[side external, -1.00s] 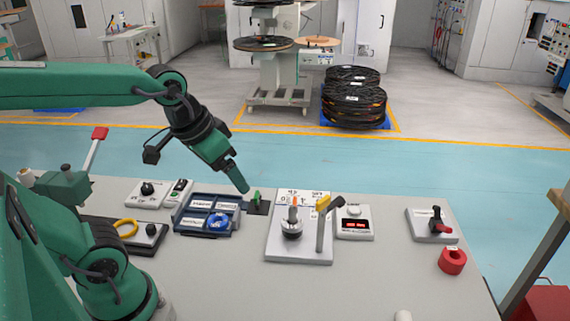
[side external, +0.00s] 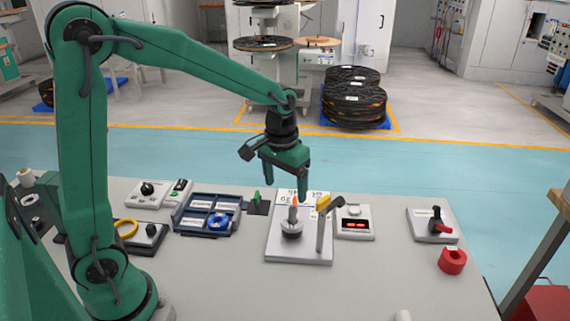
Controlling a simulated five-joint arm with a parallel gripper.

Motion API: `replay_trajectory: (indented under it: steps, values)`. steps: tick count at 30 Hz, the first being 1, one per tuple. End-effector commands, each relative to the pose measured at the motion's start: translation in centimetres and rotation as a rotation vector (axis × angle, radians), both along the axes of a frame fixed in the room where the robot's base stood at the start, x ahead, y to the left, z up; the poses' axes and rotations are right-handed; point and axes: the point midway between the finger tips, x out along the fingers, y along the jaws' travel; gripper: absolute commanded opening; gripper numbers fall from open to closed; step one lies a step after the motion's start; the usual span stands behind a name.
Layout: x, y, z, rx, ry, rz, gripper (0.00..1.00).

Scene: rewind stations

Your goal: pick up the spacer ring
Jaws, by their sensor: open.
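My gripper (side external: 288,190) is open and empty, pointing down just above the orange-tipped grey spindle (side external: 293,216) on a light plate (side external: 313,251). Several ring-shaped things are in view, and I cannot tell which is the spacer ring. A blue ring (side external: 219,222) lies in the front right compartment of a dark blue tray (side external: 178,222), left of my gripper. A yellow ring (side external: 126,228) is farther left, by a dark box. None is between my fingers.
A lever post with a yellow head (side external: 323,204) stands just right of the spindle. A green clip (side external: 257,196) is on its left. A box with a red display (side external: 354,223) and a switch box (side external: 432,226) are farther right. The bench's front middle is clear.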

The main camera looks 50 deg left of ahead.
Motion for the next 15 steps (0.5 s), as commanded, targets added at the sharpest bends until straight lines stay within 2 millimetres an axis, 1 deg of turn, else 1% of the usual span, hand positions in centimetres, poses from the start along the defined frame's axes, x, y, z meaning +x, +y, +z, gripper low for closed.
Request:
replay_trajectory:
  steps: [1,6,10,15]
  values:
    - [0.6,0.0,-0.8,0.000,0.018,0.005,0.79]
    - [1.8,-0.1,-2.7,0.000,0.055,0.021,0.79]
    - [2.2,-0.2,-3.3,0.000,0.066,0.026,0.79]
    - [2.3,-0.2,-3.4,0.000,0.068,0.027,0.79]
